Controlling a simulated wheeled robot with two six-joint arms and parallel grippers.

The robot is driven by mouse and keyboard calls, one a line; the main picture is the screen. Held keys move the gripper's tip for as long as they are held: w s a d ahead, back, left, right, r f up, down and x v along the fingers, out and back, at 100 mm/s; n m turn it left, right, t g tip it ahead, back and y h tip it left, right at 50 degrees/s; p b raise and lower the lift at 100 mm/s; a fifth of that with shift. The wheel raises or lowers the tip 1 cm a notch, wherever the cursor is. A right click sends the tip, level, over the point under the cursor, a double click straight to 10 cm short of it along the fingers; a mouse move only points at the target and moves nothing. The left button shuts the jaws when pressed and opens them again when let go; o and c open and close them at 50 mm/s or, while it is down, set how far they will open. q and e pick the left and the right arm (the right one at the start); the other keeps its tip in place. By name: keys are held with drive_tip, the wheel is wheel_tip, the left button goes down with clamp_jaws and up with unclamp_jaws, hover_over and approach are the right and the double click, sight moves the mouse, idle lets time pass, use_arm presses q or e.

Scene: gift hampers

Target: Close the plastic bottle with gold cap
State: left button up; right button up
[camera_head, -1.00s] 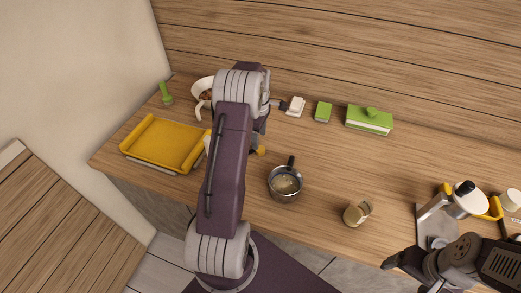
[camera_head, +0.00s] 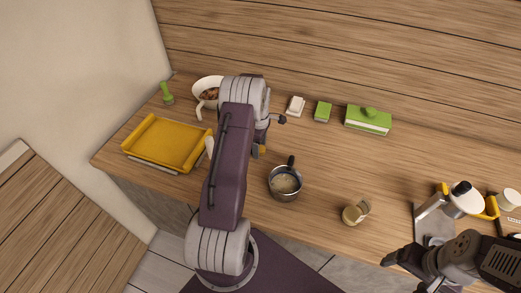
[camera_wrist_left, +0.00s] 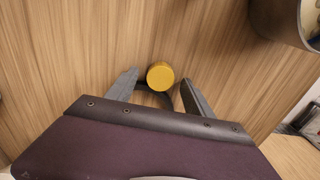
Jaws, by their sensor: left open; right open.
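A round gold cap (camera_wrist_left: 160,76) lies between the two fingers of my left gripper (camera_wrist_left: 160,90) in the left wrist view, apart from both. A sliver of gold (camera_head: 262,149) shows beside my left gripper (camera_head: 257,151) in the head view, mostly hidden by my arm. My left gripper is open, low over the table. I cannot tell whether the cap sits on a bottle; what is below it is hidden. A small see-through container with beige contents (camera_head: 353,214) stands near the table's front edge. My right gripper (camera_head: 402,272) is open and empty at lower right.
A metal pot (camera_head: 285,185) stands just right of my left gripper. A yellow tray (camera_head: 160,145) lies on the left, with a white bowl (camera_head: 201,86) behind it. Green and white boxes (camera_head: 368,120) stand at the back. The middle right is clear.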

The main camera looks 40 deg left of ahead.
sight(262, 148)
use_arm(q)
clamp_jaws()
drive_tip(key=shift+r, duration=0.1)
drive_tip(key=shift+r, duration=0.25)
drive_tip(key=r, duration=0.1)
drive_tip(key=r+b, duration=0.1)
drive_tip(key=r, duration=0.1)
drive_tip(key=shift+w+d+r, duration=0.3)
drive_tip(key=shift+d+r, duration=0.05)
drive_tip(key=shift+d, duration=0.05)
drive_tip(key=w+d+r+b, duration=0.1)
drive_tip(key=w+d+r, duration=0.4)
drive_tip(key=d, duration=0.4)
drive_tip(key=shift+d+r, duration=0.25)
drive_tip(key=shift+r, duration=0.55)
use_arm(e)
drive_tip(key=shift+f, duration=1.2)
drive_tip(key=shift+o, duration=0.4)
